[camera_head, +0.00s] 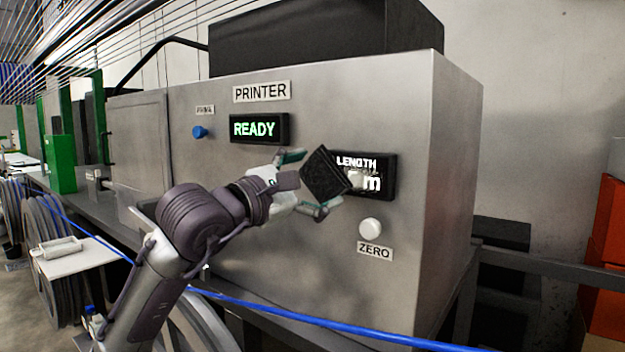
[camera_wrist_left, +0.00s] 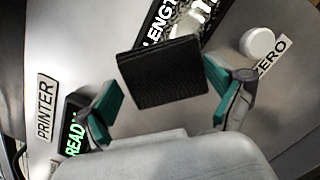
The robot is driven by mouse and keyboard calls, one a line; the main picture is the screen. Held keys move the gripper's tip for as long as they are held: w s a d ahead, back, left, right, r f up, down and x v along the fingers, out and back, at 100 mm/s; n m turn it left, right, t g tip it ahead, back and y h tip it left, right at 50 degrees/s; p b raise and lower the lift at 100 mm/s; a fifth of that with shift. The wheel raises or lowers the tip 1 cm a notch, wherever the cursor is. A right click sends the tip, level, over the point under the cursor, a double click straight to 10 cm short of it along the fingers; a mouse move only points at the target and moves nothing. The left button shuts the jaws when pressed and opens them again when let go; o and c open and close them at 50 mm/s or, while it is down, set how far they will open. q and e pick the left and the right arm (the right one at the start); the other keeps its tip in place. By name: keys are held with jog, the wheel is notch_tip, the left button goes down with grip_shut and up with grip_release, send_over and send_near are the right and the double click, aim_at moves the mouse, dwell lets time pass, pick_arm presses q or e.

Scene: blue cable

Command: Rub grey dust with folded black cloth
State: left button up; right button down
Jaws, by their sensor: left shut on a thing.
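My left gripper (camera_head: 308,184) is shut on the folded black cloth (camera_head: 325,172), in front of the printer's LENGTH display (camera_head: 385,163). In the left wrist view the black cloth (camera_wrist_left: 164,72) is a dark, textured square pad between the green-padded fingers. It covers part of the display's lower edge in that view. A pale grey patch, likely the grey dust (camera_head: 355,181), shows on the display just right of the cloth and hides part of the reading. It also shows in the wrist view (camera_wrist_left: 190,20). I cannot tell whether the cloth touches the display. My right gripper is not in view.
The printer's grey front panel (camera_head: 285,260) bears a READY display (camera_head: 259,129), a blue PRIME knob (camera_head: 199,132) and a white ZERO button (camera_head: 370,228) below the LENGTH display. A blue cable (camera_head: 300,315) runs in front, below the gripper. Orange boxes (camera_head: 608,255) stand far right.

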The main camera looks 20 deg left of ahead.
pick_arm(q)
jog(key=shift+w+d, duration=0.15)
jog(key=shift+w, duration=0.25)
